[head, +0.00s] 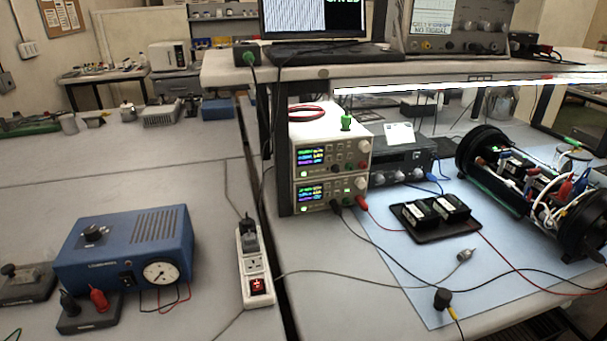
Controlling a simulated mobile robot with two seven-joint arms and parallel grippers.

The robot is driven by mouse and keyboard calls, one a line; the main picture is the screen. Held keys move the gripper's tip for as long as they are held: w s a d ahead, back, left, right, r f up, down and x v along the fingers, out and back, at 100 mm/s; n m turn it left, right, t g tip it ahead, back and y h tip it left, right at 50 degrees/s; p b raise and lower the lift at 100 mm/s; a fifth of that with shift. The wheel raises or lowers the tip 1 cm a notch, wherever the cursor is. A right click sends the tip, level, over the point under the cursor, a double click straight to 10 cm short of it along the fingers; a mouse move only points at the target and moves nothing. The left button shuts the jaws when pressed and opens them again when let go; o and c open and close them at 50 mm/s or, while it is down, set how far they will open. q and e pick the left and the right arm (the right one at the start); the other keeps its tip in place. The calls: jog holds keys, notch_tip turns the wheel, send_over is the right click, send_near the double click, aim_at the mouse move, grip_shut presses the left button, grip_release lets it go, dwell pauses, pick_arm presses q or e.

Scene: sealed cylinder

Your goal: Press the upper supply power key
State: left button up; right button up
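Two white bench power supplies are stacked under the shelf in the head view. The upper supply (362,146) has a lit display (314,155) with coloured digits, and small knobs and keys to its right. A small pale key (304,174) sits at its lower left, under the display; its marking is too small to read. The lower supply (327,202) also has a lit display and red and black leads at its right. Neither of my grippers is in view.
A shelf (300,73) overhangs the supplies. A grey instrument (405,160) stands to their right, with a black battery tray (435,225) and open cylinder (495,187) beyond. A power strip (254,265) and blue box (125,248) lie left. Cables cross the blue mat (480,300).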

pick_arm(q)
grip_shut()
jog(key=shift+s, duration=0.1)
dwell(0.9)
